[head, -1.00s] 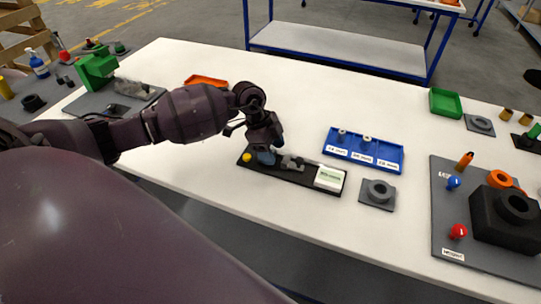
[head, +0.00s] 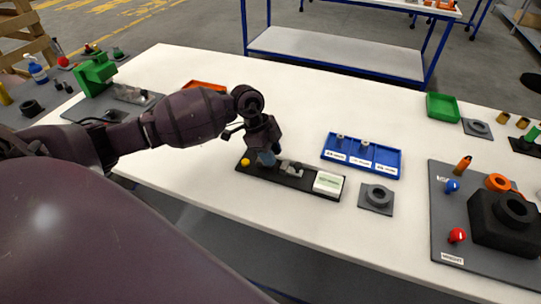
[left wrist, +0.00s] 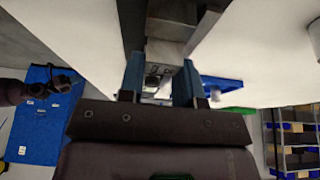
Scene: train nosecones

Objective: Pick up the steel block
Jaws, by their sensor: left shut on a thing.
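My left gripper (head: 267,158) reaches down onto the left part of a black fixture (head: 250,172) near the table's front edge. Its blue fingers are shut on a grey steel block, mostly hidden by the fingers in the head view. In the left wrist view the left gripper (left wrist: 160,78) has a finger on each side of the steel block (left wrist: 166,50), with the fixture around it. I cannot tell whether the block is clear of the fixture.
The fixture carries a yellow button (head: 245,162), another grey part (head: 291,169) and a white labelled box (head: 328,183). A blue compartment tray (head: 392,172) and a grey ring on a plate (head: 378,196) stand to the right.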

